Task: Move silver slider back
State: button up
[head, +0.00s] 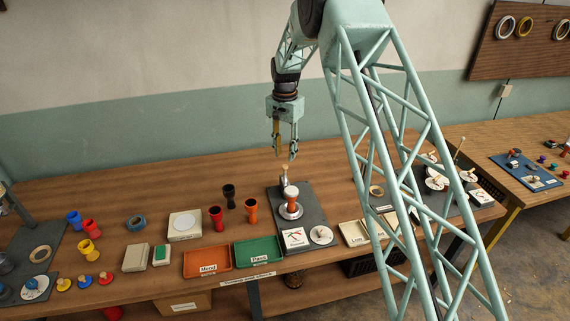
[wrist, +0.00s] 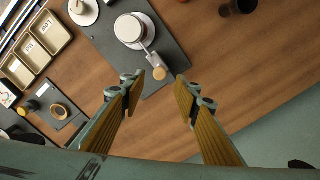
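On a dark grey board on the bench stands a goblet drum (head: 291,196) with a brown-orange body and pale top, on a round silver base. Its pale round top shows in the wrist view (wrist: 130,29). A silver slider (head: 283,181) projects from behind the drum; in the wrist view the silver slider (wrist: 149,50) ends in a tan knob (wrist: 159,73). My gripper (head: 284,157) hangs above the slider, pointing down, open and empty. In the wrist view my gripper (wrist: 161,83) has its fingertips spread to either side of the knob's line, apparently above it.
The dark board (head: 318,220) also holds a white card (head: 295,239) and a white disc (head: 321,235). Black, red and orange goblets stand left of it. An orange tray (head: 207,262) and green tray (head: 257,252) lie in front. Bare bench lies behind the board.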

aim_at(285, 166)
jog(key=shift+f, duration=2.9)
grip_shut()
